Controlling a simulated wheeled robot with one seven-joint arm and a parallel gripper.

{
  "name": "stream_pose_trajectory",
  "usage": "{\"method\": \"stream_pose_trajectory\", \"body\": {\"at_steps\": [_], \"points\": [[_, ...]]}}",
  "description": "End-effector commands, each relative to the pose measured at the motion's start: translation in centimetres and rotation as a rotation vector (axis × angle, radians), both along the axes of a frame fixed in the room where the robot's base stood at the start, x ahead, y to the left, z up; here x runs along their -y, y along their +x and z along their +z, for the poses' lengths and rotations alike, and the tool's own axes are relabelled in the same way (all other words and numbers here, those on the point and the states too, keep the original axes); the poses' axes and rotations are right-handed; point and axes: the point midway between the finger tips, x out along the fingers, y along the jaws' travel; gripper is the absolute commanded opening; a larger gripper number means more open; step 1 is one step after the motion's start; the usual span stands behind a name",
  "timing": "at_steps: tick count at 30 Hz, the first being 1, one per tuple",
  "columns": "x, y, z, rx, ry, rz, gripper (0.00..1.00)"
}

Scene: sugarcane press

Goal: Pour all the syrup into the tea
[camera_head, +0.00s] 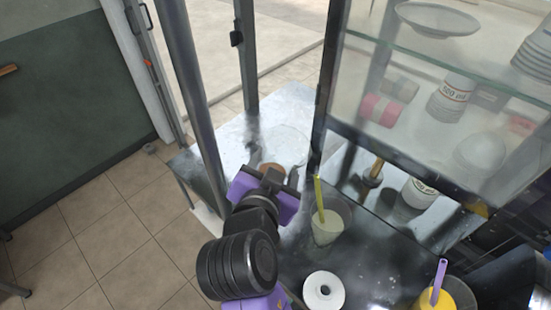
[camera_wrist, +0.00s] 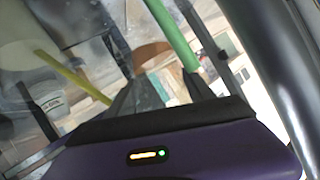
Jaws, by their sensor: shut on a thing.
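My gripper (camera_head: 268,180), with a purple body, reaches over the pale table by the glass case. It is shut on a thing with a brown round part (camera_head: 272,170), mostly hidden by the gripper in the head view. In the wrist view the brown part (camera_wrist: 150,52) shows just beyond the fingers; I cannot tell whether it is the syrup. A pale cup (camera_head: 331,226) with a yellow-green straw stands upright to the right of my gripper, apart from it. I cannot see what liquid is in it. The straw (camera_wrist: 72,76) also crosses the wrist view at left.
A glass case (camera_head: 400,45) with bottles and dishes stands at right. Dark posts (camera_head: 180,62) rise left of my gripper. A white ring-shaped thing (camera_head: 323,291) and a yellow cup (camera_head: 434,302) with a purple stick are in front. A green rod (camera_wrist: 172,35) crosses the wrist view.

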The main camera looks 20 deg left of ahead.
Motion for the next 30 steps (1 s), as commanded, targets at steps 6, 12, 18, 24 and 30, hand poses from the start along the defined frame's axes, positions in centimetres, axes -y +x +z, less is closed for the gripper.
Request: {"method": "stream_pose_trajectory", "body": {"at_steps": [6,12,18,24,30], "points": [[0.3,-0.1,-1.2,0.019,0.216,0.001,0.21],[0.5,-0.1,-1.5,0.026,0.3,0.002,0.21],[0.8,-0.1,-1.6,0.035,0.39,0.001,0.21],[1.3,-0.2,-0.1,0.049,0.552,0.002,0.21],[1.4,-0.2,1.2,0.056,0.647,0.002,0.21]]}}
